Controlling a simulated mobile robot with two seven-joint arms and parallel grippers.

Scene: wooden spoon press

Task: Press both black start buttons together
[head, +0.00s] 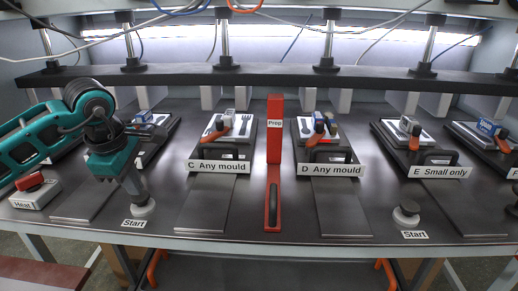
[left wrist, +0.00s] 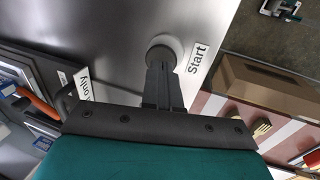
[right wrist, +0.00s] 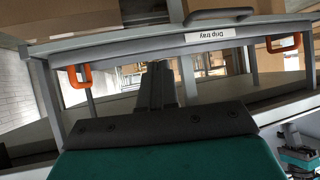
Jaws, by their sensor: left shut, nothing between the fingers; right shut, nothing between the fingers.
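The left black start button (head: 143,209) sits on a round pale base at the bench's front left, by a "Start" label. My left gripper (head: 137,191) is shut and empty, pointing down right over this button. The left wrist view shows its closed fingers (left wrist: 162,72) at the button (left wrist: 162,52); I cannot tell whether they touch. The right black start button (head: 406,211) stands on the front right of the bench with no gripper near it. My right gripper (right wrist: 157,75) shows only in the right wrist view, shut and empty; no button is visible there.
Moulds C and D (head: 332,152) stand behind, with a red "Prep" post (head: 274,128) and lever between them. A "Heat" switch box (head: 35,193) is at left. The right wrist view faces a "Drip tray" label (right wrist: 209,35) and orange hooks (right wrist: 79,76).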

